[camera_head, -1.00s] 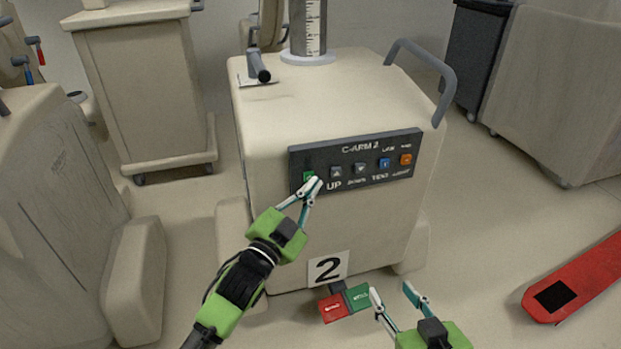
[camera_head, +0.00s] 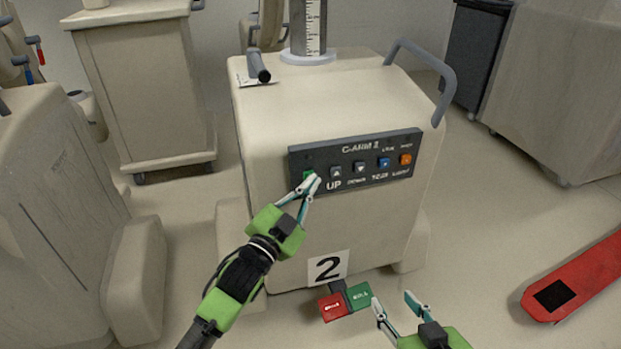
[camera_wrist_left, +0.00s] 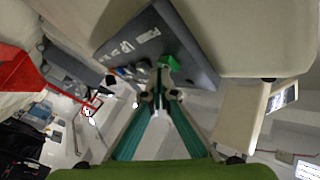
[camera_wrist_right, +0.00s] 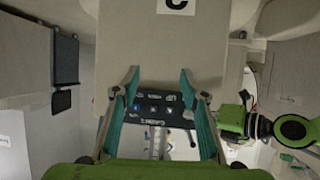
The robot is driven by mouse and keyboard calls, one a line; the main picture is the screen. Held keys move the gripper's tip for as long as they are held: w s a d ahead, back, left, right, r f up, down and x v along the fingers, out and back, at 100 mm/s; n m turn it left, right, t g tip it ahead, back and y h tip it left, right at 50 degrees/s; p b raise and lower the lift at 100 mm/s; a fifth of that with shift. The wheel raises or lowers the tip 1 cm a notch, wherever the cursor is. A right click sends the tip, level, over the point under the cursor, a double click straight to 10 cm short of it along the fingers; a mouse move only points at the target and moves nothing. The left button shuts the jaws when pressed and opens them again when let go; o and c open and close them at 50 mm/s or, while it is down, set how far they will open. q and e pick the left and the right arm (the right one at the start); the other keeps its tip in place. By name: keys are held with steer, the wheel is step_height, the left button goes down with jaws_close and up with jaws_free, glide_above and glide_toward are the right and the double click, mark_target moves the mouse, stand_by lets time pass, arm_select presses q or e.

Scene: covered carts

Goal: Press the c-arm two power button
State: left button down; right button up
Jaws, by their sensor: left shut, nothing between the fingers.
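The C-arm 2 cart (camera_head: 330,100) stands in the middle, with a dark control panel (camera_head: 325,155) on its front. A green button (camera_head: 309,176) is at the panel's left end, partly covered by my left fingertips. My left gripper (camera_head: 313,184) is shut and empty, its tips at or just in front of the green button; contact cannot be told. In the left wrist view the green button (camera_wrist_left: 168,62) lies right beyond the shut fingertips (camera_wrist_left: 162,92). My right gripper (camera_head: 398,292) is open and empty, low in front of the cart. The panel also shows in the right wrist view (camera_wrist_right: 150,108).
Red (camera_head: 332,307) and green (camera_head: 359,297) pedals lie below the cart's "2" label (camera_head: 328,267). A red board (camera_head: 575,283) lies on the floor at right. Covered carts stand at left (camera_head: 70,200) and back right (camera_head: 560,90). A grey handle (camera_head: 435,65) sticks up from the cart.

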stand_by(0.3)
arm_select(q)
steer(key=shift+s+d+p, duration=0.2)
steer(key=shift+s+p, duration=0.25)
steer(key=shift+s, duration=0.1)
arm_select(e)
steer(key=shift+s+d+f+g+h, duration=0.1)
steer(key=shift+s+d+f+g, duration=0.15)
steer(key=shift+s+f+g, duration=0.3)
steer(key=shift+s+d+f+g+h, duration=0.1)
steer(key=shift+s+d+f+g, duration=0.2)
steer(key=shift+s+f, duration=0.4)
steer(key=shift+s+d+f+g+h, duration=0.1)
steer(key=shift+s+d+f+g, duration=0.1)
steer(key=shift+s+f+g, duration=0.4)
steer(key=shift+w+f, duration=0.1)
arm_select(q)
steer(key=shift+s, duration=0.1)
